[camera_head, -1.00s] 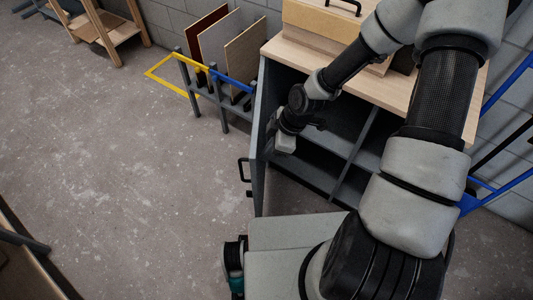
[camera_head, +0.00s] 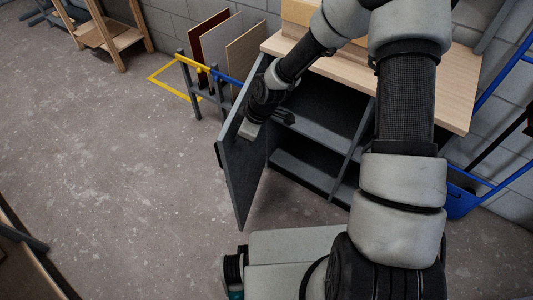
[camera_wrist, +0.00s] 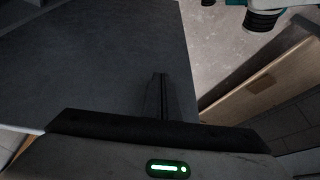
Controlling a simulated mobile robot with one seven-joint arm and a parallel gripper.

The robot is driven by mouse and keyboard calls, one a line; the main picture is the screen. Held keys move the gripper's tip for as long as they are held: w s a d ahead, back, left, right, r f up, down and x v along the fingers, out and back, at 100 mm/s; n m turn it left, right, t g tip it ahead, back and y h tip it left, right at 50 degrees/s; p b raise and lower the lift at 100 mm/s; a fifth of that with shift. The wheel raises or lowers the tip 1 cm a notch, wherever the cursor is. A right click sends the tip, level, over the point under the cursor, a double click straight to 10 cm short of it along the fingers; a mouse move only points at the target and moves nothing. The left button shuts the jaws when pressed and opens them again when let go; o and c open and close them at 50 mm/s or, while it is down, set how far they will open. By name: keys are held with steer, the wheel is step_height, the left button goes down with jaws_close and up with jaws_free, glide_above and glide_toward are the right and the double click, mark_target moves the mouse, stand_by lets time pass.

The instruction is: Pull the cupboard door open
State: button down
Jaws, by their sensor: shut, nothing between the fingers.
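The cupboard door (camera_head: 241,165) is dark grey and stands swung out from the left side of the cupboard, its inner face showing. The cupboard has a pale wooden top (camera_head: 435,85) and dark shelves (camera_head: 306,174) visible inside. My gripper (camera_head: 286,117) is at the upper part of the door on its inner side, shut and empty. In the wrist view the door's flat face (camera_wrist: 90,60) fills the left and my gripper's fingers (camera_wrist: 160,88) are close to it; whether they touch it I cannot tell. The door's handle is mostly hidden behind the door.
A rack with upright boards (camera_head: 222,48) stands behind the door at the back. A blue hand truck (camera_head: 465,203) is at the right of the cupboard. A wooden shelf (camera_head: 105,35) stands at the far left. The floor (camera_head: 125,170) left of the door is clear.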

steer(key=w+a+m+t+b, duration=0.1)
steer(key=w+a+m+b, duration=0.1)
steer(key=a, duration=0.5)
steer(key=shift+w+a+m+h+b, duration=0.3)
steer(key=shift+w+a+m+b, duration=0.15)
steer(key=shift+w, duration=0.3)
steer(key=shift+d+f, duration=0.1)
